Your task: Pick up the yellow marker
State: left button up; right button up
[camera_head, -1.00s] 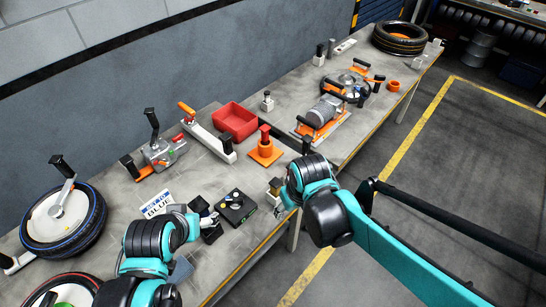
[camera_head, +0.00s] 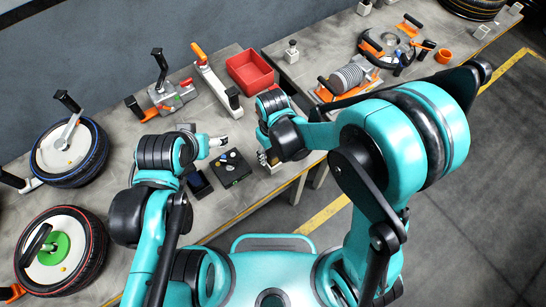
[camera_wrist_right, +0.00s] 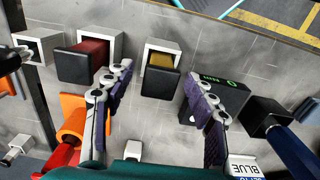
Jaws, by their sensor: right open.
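The yellow marker (camera_wrist_right: 160,60) has a black end block (camera_wrist_right: 158,84) and sits in a square white holder (camera_wrist_right: 147,45) in the right wrist view. My right gripper (camera_wrist_right: 158,72) is open, with one finger on each side of the marker. I see no clear contact between the fingers and the marker. In the head view, my right arm largely hides the marker and gripper. My left gripper (camera_head: 219,141) is over the bench near a black device, its jaws too small to read.
A similar red marker (camera_wrist_right: 92,50) stands in a white holder left of the yellow one. The black device (camera_head: 232,168) with a green display is close by. A red bin (camera_head: 250,70), wheels (camera_head: 62,250) and tools are also on the bench.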

jog(key=shift+f, duration=1.35)
grip_shut()
jog(key=shift+r, duration=0.55)
jog(key=r, duration=0.2)
jog(key=r+p, duration=0.1)
jog(key=shift+s+d+r, duration=0.2)
jog(key=shift+s+r, duration=0.1)
jog(key=shift+r, duration=0.05)
jog(key=s+d+r+p, duration=0.2)
jog(key=s+d+r, duration=0.4)
jog(key=s, duration=0.3)
jog(key=shift+d+r, duration=0.15)
